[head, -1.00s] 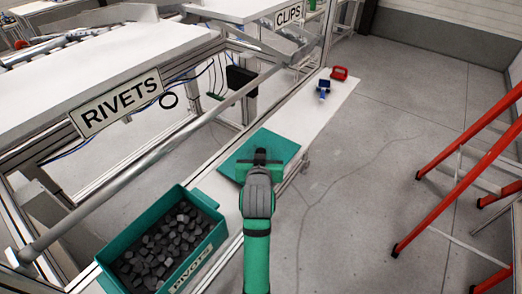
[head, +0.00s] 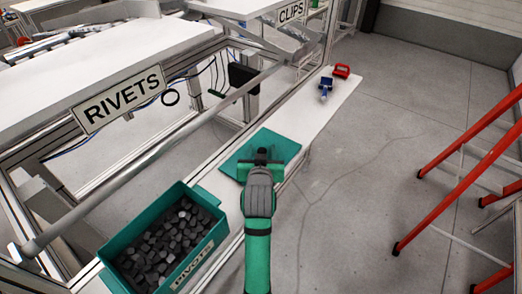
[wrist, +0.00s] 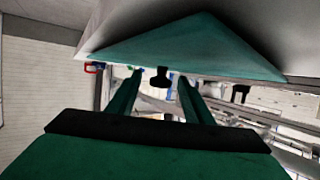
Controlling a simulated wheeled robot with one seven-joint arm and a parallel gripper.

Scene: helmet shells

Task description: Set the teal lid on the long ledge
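The teal lid (head: 280,146) lies flat on the long white ledge (head: 312,118), near the teal bin. In the wrist view the lid (wrist: 200,45) fills the upper part, with a small black knob (wrist: 163,77) standing out from it. My gripper (head: 264,158) is over the lid in the head view. In the wrist view its two fingers (wrist: 160,79) are spread, with the knob between their tips and gaps on both sides. My gripper and arm hide the near part of the lid.
A teal bin of dark rivets (head: 113,263) stands nearer on the ledge. A blue item (head: 326,85) and a red item (head: 341,71) sit at the far end. A metal rail (head: 150,160) runs along the left.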

